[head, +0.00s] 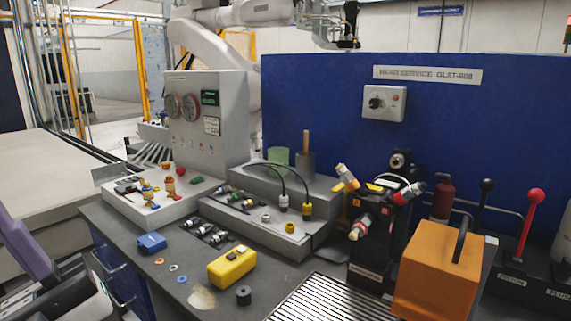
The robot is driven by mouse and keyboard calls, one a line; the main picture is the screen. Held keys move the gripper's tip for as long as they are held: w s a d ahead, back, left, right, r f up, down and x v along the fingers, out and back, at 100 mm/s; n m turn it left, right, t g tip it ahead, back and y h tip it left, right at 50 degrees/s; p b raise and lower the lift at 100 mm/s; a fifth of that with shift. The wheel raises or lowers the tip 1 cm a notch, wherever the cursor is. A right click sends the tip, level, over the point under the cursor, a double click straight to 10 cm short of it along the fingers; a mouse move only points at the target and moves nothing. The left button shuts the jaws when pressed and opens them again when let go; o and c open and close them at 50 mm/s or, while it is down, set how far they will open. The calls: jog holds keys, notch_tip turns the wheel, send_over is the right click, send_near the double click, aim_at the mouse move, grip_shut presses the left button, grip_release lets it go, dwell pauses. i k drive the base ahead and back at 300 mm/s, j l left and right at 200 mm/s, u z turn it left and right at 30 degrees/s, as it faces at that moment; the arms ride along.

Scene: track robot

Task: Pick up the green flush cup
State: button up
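The green flush cup (278,156) is a pale green, translucent-looking cup at the back of the grey stepped block, against the blue panel. It looks upright. A grey cylinder with a wooden-looking handle (305,160) stands just to its right. The lower part of the cup is partly hidden by the block's edge. I cannot make out my gripper in the head view. Purple and grey parts at the lower left edge may be mine, but no fingertips can be told there. Nothing is seen touching the cup.
A grey gauge box (208,125) stands left of the cup. Black cables arch in front of it. A black fixture (375,235) and an orange box (437,270) stand to the right. A yellow box (232,267) lies in front. A white jointed arm (205,45) is behind.

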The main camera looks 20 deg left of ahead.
aim_at(276, 155)
jog(key=j+z, duration=0.25)
jog(key=j, duration=0.8)
jog(key=j+z, duration=0.1)
jog(key=j, duration=2.6)
jog(key=i+l, duration=0.15)
jog(key=i, duration=0.35)
jog(key=i+l, duration=0.15)
jog(key=i, duration=0.35)
